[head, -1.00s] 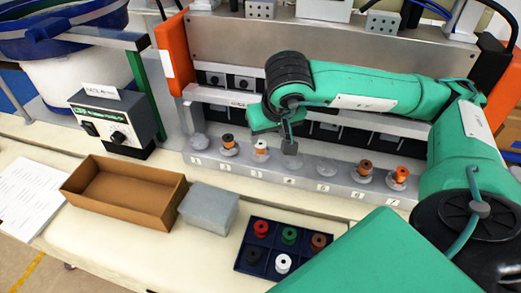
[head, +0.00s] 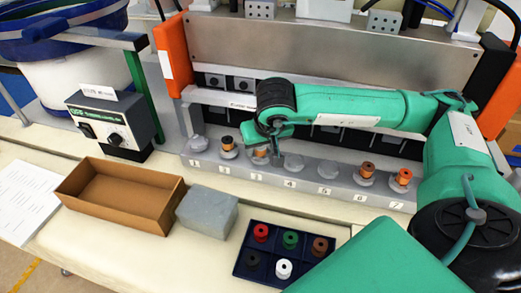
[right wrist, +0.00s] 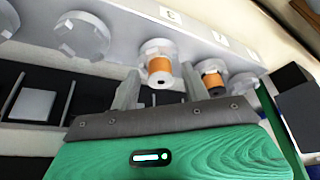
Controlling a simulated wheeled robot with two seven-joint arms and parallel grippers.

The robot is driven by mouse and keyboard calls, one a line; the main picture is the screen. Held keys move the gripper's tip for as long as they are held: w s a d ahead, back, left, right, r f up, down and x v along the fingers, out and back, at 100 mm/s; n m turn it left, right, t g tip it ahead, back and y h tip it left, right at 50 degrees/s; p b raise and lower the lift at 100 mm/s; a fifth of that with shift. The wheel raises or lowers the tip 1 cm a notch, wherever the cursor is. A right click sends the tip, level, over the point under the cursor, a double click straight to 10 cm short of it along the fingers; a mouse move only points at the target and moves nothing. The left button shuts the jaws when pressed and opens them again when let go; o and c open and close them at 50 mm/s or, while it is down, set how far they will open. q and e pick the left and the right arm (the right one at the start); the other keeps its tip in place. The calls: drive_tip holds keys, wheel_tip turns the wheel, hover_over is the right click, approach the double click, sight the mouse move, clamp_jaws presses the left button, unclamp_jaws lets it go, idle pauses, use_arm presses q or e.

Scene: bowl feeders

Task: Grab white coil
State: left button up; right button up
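A spool with orange winding and white flanges (right wrist: 160,72) sits on a grey peg at station 3. In the head view it is mostly hidden by my right gripper (head: 262,155). In the right wrist view, the fingers of my right gripper (right wrist: 160,90) stand apart on either side of that spool, with gaps showing, so the gripper is open around it. A white spool (head: 284,268) stands in the dark blue tray (head: 268,250) at the front. My left gripper is not in view.
A dark-flanged orange spool (head: 227,143) is close by at station 2; it also shows in the right wrist view (right wrist: 211,76). Orange spools stand at stations 6 (head: 367,170) and 7 (head: 402,178). A cardboard box (head: 120,195) and a grey block (head: 207,212) lie in front.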

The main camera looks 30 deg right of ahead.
drive_tip(key=c, duration=0.8)
